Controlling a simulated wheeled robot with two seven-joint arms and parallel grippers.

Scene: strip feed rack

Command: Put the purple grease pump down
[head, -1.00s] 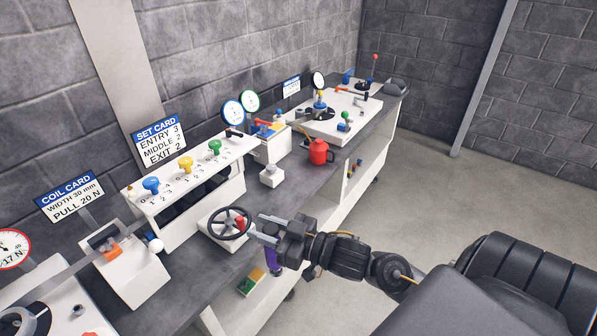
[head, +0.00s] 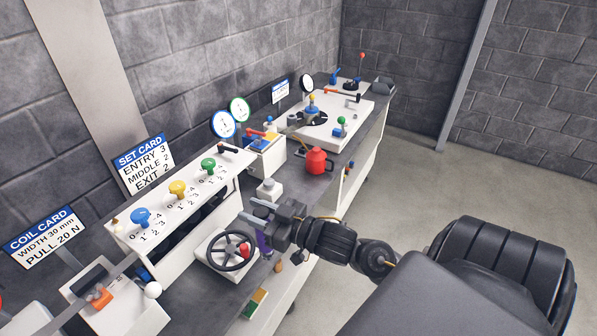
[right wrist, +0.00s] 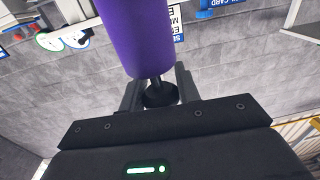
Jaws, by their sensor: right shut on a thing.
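The purple grease pump (right wrist: 135,38) shows large in the right wrist view, its dark narrow neck between my two fingers. In the head view only a sliver of the purple pump (head: 262,243) shows below my right gripper (head: 257,212); the rest is hidden by the gripper and handwheel. My right gripper is shut on the pump and holds it over the bench's front part, just beyond the handwheel. I cannot tell whether the pump's lower end touches the bench. My left gripper is not in view.
The black handwheel (head: 230,250) on its white base stands close to the gripper. A small white block (head: 269,190) and a red can (head: 316,161) stand farther along the grey bench. A green and yellow item (head: 254,303) and a brown-handled item lie near the front edge.

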